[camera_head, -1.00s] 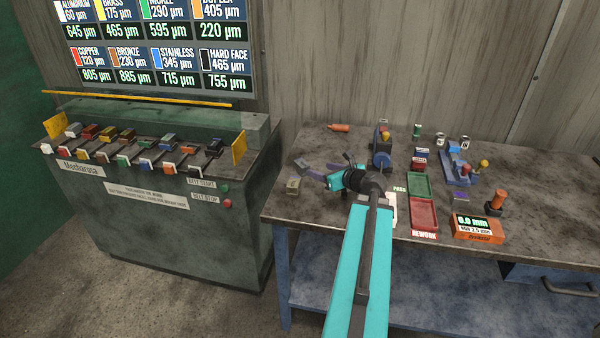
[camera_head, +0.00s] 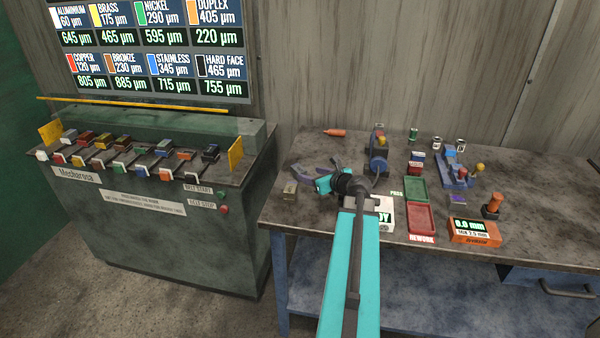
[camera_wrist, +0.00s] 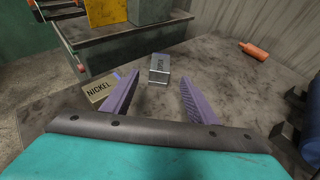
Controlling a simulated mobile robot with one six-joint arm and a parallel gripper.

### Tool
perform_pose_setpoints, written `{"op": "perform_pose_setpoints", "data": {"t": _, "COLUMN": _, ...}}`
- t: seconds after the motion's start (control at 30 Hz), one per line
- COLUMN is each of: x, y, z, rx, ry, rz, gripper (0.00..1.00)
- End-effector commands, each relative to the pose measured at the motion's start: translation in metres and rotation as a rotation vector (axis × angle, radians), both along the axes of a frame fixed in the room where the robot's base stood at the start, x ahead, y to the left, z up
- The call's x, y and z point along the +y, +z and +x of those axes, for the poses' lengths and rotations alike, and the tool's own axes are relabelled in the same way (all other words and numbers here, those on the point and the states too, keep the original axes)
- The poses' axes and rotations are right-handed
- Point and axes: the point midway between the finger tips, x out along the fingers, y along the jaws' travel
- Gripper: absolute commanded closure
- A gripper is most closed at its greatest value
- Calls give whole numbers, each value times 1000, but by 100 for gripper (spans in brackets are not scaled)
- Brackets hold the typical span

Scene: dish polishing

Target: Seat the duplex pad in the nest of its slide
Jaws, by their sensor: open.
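A small grey block (camera_wrist: 160,70) stands on the bench in the wrist view. Its label is too small to read, so I cannot tell whether it is the duplex pad. My gripper (camera_wrist: 159,82) is open and empty, with the block just beyond and between its purple fingertips, apart from both. A second block, labelled NICKEL (camera_wrist: 105,88), lies left of the left finger; it also shows near the bench's left edge in the head view (camera_head: 290,188). In the head view my gripper (camera_head: 300,173) hides the grey block. The coloured slides (camera_head: 120,152) sit in a row on the machine; the duplex slide cannot be singled out.
An orange bottle (camera_wrist: 255,50) lies at the back of the bench. A blue device (camera_head: 378,163), green tray (camera_head: 416,188), red tray (camera_head: 422,219) and orange gauge (camera_head: 474,232) are right of my arm. A yellow plate (camera_head: 236,155) stands at the machine's right end.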

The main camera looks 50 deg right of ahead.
Motion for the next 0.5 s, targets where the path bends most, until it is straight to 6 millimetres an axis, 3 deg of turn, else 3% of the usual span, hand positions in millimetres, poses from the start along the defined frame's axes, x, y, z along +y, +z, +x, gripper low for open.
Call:
{"op": "perform_pose_setpoints", "data": {"t": 0.2, "x": -7, "y": -9, "z": 24, "rx": 0, "ry": 1, "rz": 1, "gripper": 47}}
{"op": "perform_pose_setpoints", "data": {"t": 0.5, "x": -9, "y": -16, "z": 38, "rx": -1, "ry": 0, "rz": 0, "gripper": 47}}
